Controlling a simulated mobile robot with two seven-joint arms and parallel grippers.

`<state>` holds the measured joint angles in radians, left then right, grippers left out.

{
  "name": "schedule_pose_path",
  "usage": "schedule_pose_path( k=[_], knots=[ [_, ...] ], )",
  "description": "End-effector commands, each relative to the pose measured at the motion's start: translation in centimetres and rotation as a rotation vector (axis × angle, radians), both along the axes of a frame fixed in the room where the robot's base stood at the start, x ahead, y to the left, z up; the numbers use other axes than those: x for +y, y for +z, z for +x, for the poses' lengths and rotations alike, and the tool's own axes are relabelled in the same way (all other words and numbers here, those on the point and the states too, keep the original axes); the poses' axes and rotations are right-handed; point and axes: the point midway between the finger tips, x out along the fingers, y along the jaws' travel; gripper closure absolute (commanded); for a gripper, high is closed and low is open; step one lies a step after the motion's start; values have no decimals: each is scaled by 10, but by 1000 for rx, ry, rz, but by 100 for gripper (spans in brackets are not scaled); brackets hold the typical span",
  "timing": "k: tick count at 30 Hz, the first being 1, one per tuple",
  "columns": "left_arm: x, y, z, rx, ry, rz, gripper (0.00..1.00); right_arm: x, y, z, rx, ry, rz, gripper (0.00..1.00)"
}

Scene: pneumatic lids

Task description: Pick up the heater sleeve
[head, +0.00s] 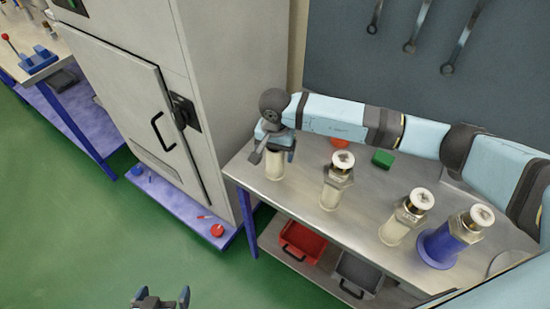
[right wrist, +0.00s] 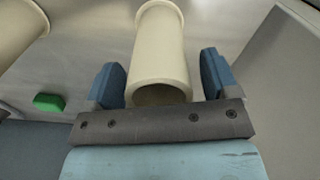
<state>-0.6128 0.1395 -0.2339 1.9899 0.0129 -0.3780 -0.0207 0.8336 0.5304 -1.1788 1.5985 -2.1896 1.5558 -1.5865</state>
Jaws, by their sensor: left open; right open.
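A plain cream cylinder, which looks like the heater sleeve (head: 275,167), stands upright near the left end of the metal bench. My right gripper (head: 274,149) is over its top, which it hides in the head view. In the right wrist view the cream sleeve (right wrist: 160,45) lies between the two blue fingers of my right gripper (right wrist: 162,78). The fingers are open, with gaps showing on both sides, and the sleeve's hollow end faces the palm. My left gripper (head: 160,300) is open and empty, low over the green floor, away from the bench.
Two cream cylinders with metal fittings and white caps (head: 337,180) (head: 404,217) stand along the bench (head: 310,222). Another capped fitting sits in a blue holder (head: 437,247). A green block (head: 382,158) and a red piece (head: 340,142) lie behind. A grey cabinet (head: 130,90) stands left.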

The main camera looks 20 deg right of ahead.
Motion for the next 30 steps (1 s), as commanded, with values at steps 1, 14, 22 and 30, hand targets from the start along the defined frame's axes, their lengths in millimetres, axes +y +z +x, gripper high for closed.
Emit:
schedule_pose_path(
  k=[1,14,22,30],
  knots=[
    [0,2,0,0,0,0,0,0,-4,-1,1,0,0,19],
    [-1,4,0,-4,-1,-2,0,0,-10,0,-1,0,0,49],
    [-1,4,0,-4,-1,-2,0,0,-9,0,-1,0,0,77],
    [-1,2,0,-4,-2,-2,0,0,-2,1,-3,1,0,77]
  ],
)
